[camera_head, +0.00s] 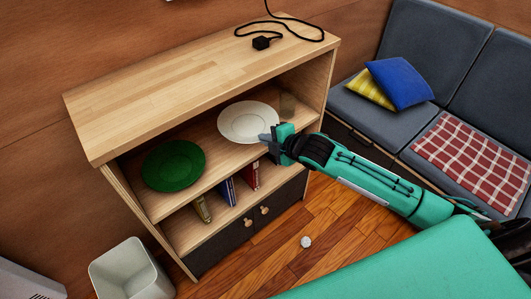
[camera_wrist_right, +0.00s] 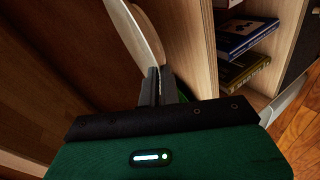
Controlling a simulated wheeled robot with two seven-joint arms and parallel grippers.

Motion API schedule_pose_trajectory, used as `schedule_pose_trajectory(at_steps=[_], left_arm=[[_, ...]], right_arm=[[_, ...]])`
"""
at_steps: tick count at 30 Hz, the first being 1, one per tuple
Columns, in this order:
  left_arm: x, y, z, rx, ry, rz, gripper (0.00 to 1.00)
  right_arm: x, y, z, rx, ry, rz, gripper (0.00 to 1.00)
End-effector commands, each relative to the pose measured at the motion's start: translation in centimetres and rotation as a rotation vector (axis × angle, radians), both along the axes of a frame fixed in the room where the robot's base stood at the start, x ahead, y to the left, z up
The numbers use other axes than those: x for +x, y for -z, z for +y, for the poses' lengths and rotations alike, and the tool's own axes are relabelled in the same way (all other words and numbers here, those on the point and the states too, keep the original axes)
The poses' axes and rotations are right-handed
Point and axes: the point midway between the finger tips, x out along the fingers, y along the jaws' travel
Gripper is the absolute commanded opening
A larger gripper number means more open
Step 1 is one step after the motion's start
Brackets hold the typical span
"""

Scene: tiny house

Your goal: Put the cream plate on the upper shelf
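The cream plate (camera_head: 249,121) is inside the upper shelf space of the wooden cabinet, at its right part, lying about flat. Whether it touches the upper shelf (camera_head: 213,150) or is held just above it, I cannot tell. My right gripper (camera_head: 268,138) is at the plate's front right rim. In the right wrist view the fingers (camera_wrist_right: 161,84) are close together with the cream plate's rim (camera_wrist_right: 140,32) between them. My left gripper is not in view.
A green plate (camera_head: 173,166) lies on the left of the upper shelf. Several books (camera_head: 227,190) stand on the lower shelf. A white bin (camera_head: 131,270) stands at the front left. A sofa (camera_head: 405,110) is on the right.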

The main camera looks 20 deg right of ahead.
Motion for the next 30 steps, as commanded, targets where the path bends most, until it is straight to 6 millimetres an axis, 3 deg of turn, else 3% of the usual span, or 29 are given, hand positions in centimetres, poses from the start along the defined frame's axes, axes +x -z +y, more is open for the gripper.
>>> schedule_pose_trajectory(at_steps=[8, 15, 25, 29, 30], left_arm=[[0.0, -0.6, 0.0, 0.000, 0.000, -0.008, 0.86], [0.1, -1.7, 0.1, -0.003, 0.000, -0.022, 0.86], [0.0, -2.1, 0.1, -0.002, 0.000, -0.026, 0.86], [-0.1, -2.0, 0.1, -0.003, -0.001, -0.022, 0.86], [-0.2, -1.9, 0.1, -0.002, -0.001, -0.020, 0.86]], right_arm=[[0.0, 2.2, 0.0, 0.001, -0.001, -0.002, 0.00], [0.0, 5.5, 0.0, 0.001, -0.001, -0.002, 0.00], [0.0, 5.8, 0.0, 0.001, -0.001, -0.003, 0.00], [0.0, 5.9, 0.0, 0.000, 0.000, 0.000, 0.25], [0.0, 5.9, 0.0, 0.000, 0.000, 0.000, 0.25]])
